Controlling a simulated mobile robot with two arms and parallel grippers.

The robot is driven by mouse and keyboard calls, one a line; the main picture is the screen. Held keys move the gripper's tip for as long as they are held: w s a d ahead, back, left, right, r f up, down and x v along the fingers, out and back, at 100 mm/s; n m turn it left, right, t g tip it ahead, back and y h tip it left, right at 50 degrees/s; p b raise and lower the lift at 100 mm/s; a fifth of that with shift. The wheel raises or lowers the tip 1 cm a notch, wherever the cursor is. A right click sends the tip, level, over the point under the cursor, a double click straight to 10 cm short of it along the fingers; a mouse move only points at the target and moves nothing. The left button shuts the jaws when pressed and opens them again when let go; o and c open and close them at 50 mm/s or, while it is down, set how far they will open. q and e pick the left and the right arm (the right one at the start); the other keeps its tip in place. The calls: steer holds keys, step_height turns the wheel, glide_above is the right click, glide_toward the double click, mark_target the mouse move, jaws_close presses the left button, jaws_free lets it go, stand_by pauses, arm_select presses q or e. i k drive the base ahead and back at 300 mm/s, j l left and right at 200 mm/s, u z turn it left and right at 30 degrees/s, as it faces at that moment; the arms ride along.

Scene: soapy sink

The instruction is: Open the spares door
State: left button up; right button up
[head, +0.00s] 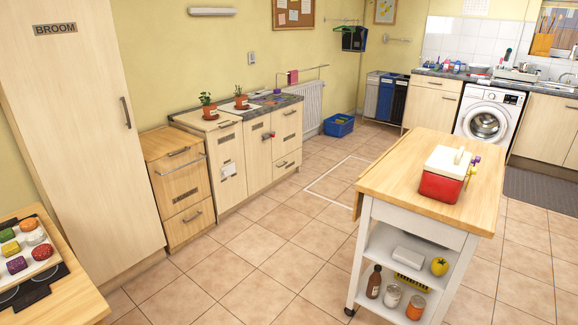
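No door label reads clearly as spares. A low cabinet row stands against the left wall. Its left door (221,166) is closed and has a white paper hanging on it. The door beside it (257,157) is closed, with a dark label and a small red item (270,135) near its upper right edge. A tall closed cupboard (82,150) at the left is labelled BROOM, with a vertical handle (126,112). Neither of my grippers shows in this view.
A drawer unit (181,190) stands between the tall cupboard and the low row. A wheeled trolley (400,180) with a red and white box (441,184) stands at right. A tray (52,262) of colourful items sits at lower left. Tiled floor (262,250) between them is clear.

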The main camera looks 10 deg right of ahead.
mark_target(289, 164)
steer(key=i+l, duration=0.15)
steer(key=l, duration=0.2)
steer(key=i+l, duration=0.1)
steer(key=l, duration=0.25)
steer(key=i+l, duration=0.15)
steer(key=l, duration=0.2)
steer(key=i+l+u, duration=0.5)
steer(key=i+l, duration=0.2)
steer(key=i, duration=0.15)
steer(key=i+u, duration=0.3)
steer(key=i, duration=0.35)
steer(key=i+u, duration=0.25)
steer(key=i, duration=0.4)
steer(key=i+z, duration=0.7)
steer(key=i+j+z, duration=0.2)
steer(key=i+z, duration=0.15)
steer(key=i+l+z, duration=0.15)
steer(key=i+z, duration=0.5)
steer(key=z, duration=0.15)
steer(key=i+z, duration=0.4)
steer(key=i+l+u, duration=0.15)
steer(key=i, duration=0.25)
steer(key=i+l+u, duration=0.15)
steer(key=i, duration=0.25)
steer(key=j, duration=0.05)
